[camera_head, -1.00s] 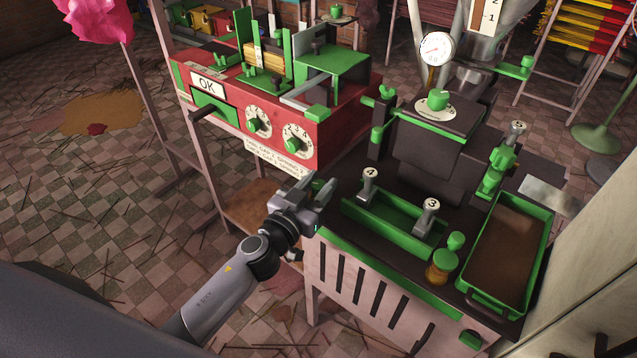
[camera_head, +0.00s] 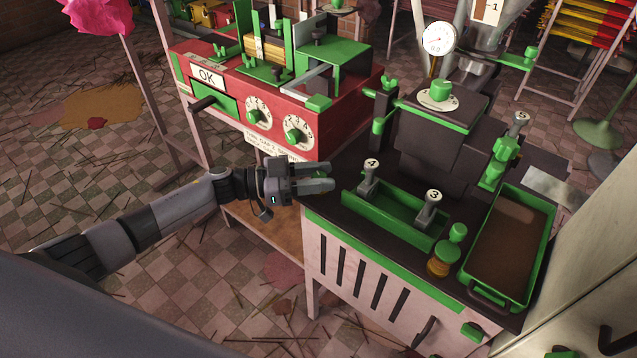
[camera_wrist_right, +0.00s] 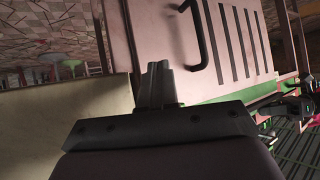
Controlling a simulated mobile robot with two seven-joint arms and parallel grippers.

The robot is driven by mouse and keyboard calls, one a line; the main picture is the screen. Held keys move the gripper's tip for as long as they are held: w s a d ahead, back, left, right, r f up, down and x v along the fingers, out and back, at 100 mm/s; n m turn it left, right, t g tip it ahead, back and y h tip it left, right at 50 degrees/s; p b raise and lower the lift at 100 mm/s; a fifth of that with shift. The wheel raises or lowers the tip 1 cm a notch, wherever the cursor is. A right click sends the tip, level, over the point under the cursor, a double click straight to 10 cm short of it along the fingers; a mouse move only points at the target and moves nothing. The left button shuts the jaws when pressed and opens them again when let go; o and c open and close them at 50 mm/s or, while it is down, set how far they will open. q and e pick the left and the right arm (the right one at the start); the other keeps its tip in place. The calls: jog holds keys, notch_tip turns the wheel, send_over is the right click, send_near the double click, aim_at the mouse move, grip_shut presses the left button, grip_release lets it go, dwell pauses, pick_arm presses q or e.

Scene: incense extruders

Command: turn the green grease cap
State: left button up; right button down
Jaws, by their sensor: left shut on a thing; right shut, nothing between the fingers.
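A green cap (camera_head: 440,91) sits on a pale numbered dial plate on top of the black block of the machine; I take it to be the grease cap. Another green knob (camera_head: 457,232) stands by a small amber jar (camera_head: 441,262) at the front of the black top. My left gripper (camera_head: 332,177) is at the left edge of that top, well short of both. Its fingers point right; what they hold cannot be made out. My right gripper (camera_wrist_right: 158,68) is shut and empty in the right wrist view, near the machine's slotted pale front (camera_wrist_right: 235,40).
A red box (camera_head: 330,141) with two numbered dials stands behind the left gripper. A green trough (camera_head: 395,222) with levers 4 and 3 and a brown-filled green tray (camera_head: 547,225) occupy the black top. A round gauge (camera_head: 439,38) rises behind the block.

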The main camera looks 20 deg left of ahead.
pick_arm(q)
jog(key=shift+w+a+f+m+g+b, duration=0.15)
jog(key=shift+f+m+g+b, duration=0.2)
jog(key=shift+m+g+b, duration=0.3)
jog(key=m+g+b, duration=0.1)
jog(key=g+b, duration=0.1)
jog(key=b, duration=0.1)
jog(key=m+g+h+b, duration=0.1)
jog(key=m+g+b, duration=0.1)
jog(key=g+b, duration=0.1)
jog(key=shift+h, duration=0.3)
pick_arm(e)
notch_tip(320, 180, down, 8)
pick_arm(q)
jog(key=shift+r+m+g+b, duration=0.1)
jog(key=shift+m+g+b, duration=0.45)
jog(key=shift+b, duration=0.5)
jog(key=shift+r+m+g+b, duration=0.2)
jog(key=shift+m+g+b, duration=0.2)
jog(key=shift+g+b, duration=0.45)
pick_arm(e)
jog(key=shift+n+t+y, duration=0.5)
jog(key=shift+w+a+r, duration=0.5)
jog(key=shift+w+a, duration=0.05)
jog(key=shift+a, duration=0.25)
jog(key=shift+w+a+r, duration=0.5)
jog(key=shift+w+a, duration=0.05)
jog(key=shift+a, duration=0.2)
pick_arm(q)
jog(key=shift+d, duration=0.2)
